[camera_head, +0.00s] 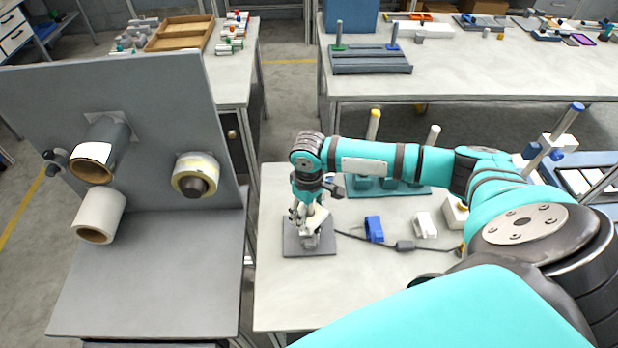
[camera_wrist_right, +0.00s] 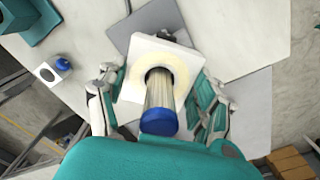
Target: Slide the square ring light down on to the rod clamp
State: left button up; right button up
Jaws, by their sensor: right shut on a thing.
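The square ring light (camera_wrist_right: 183,63) is a white square plate with a pale round glow around its hole. My right gripper (camera_wrist_right: 160,97) is shut on it, with a finger at each side. A metal rod (camera_wrist_right: 160,90) with a blue cap (camera_wrist_right: 158,121) passes through the hole, the cap on the wrist camera's side of the ring. In the head view my right gripper (camera_head: 309,232) points down over a small grey base plate (camera_head: 296,249). The rod clamp cannot be made out; the ring and gripper cover the lower rod. My left gripper is not in view.
A blue block (camera_head: 374,228), a white block (camera_head: 425,225) and a dark cable (camera_head: 360,239) lie right of the base plate. Behind my forearm stands a teal base with posts (camera_head: 373,124). A grey panel (camera_head: 150,130) holding film rolls stands left. The table front is clear.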

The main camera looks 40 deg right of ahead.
jog(key=shift+s+f, duration=0.15)
jog(key=shift+f, duration=0.45)
dwell(0.6)
jog(key=o, duration=1.4)
jog(key=shift+r, duration=0.1)
notch_tip(320, 180, up, 12)
jog(key=shift+f, duration=0.15)
